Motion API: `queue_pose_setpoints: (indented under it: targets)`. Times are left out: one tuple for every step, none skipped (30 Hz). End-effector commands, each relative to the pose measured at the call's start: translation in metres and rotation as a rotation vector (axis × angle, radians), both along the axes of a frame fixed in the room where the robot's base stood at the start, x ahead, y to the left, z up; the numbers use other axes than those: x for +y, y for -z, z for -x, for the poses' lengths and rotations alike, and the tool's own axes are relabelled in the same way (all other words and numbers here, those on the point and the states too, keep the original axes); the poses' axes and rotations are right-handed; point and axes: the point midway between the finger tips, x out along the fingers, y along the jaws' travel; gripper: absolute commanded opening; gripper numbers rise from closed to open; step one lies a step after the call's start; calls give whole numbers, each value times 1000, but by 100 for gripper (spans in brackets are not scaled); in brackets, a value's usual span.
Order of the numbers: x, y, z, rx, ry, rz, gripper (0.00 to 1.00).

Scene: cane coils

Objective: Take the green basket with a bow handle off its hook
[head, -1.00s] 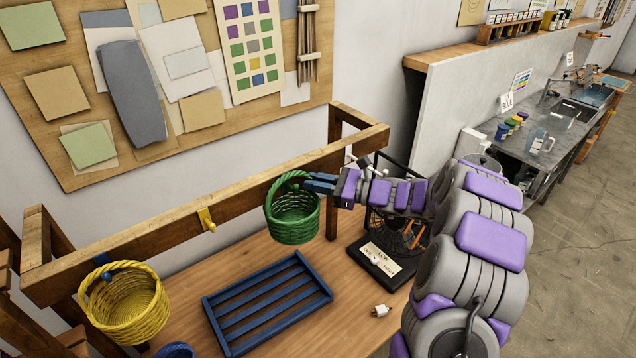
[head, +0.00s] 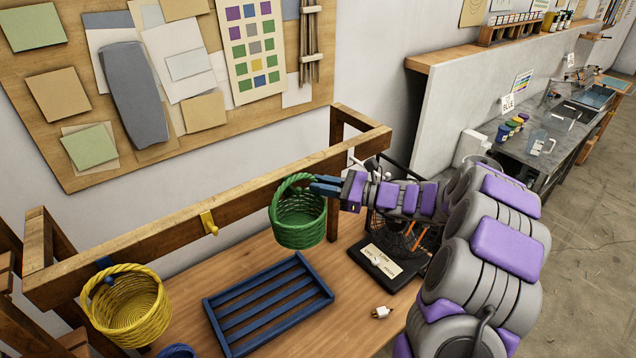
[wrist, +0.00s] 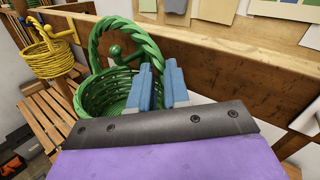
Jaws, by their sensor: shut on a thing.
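The green basket (head: 299,222) with a bow handle is in front of the wooden rail, above the table; it also shows in the wrist view (wrist: 92,98). My gripper (head: 318,186) is shut on the right side of its handle. In the wrist view, my blue fingers (wrist: 160,85) are at the handle's lower right part. A green hook with a round knob (wrist: 115,50) shows through the handle's loop, on the rail. I cannot tell whether the handle still touches the hook. The basket looks empty and nearly upright.
A yellow basket (head: 128,308) hangs by a blue hook at the left. An empty yellow hook (head: 208,222) is on the rail (head: 160,238). A blue slatted tray (head: 222,328) lies on the table below. A dark wire stand (head: 378,270) stands to the right, close under my arm.

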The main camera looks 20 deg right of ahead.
Motion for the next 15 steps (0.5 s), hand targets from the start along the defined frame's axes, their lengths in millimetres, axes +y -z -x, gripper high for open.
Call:
queue_pose_setpoints:
  targets:
    - [-2,-5,2,-11,3,-6,0]
    - [-3,-5,4,-11,3,-6,0]
    - [-3,-5,6,-11,3,-6,0]
    - [-4,-5,7,-11,3,-5,0]
    - [-4,-5,9,-11,3,-5,0]
    - [-5,-5,11,-11,3,-5,0]
    - [-6,-5,12,-11,3,-5,0]
    - [-6,-5,13,-11,3,-5,0]
    - [-7,-5,15,-10,3,-5,0]
    - [-8,-4,16,-10,3,-5,0]
    - [-8,-4,18,-9,3,-4,0]
    - [-8,-3,19,-8,3,-4,0]
    - [-9,-3,21,-7,2,-3,0]
    - [-9,-3,22,-7,2,-2,0]
    - [-9,-2,24,-6,2,-3,0]
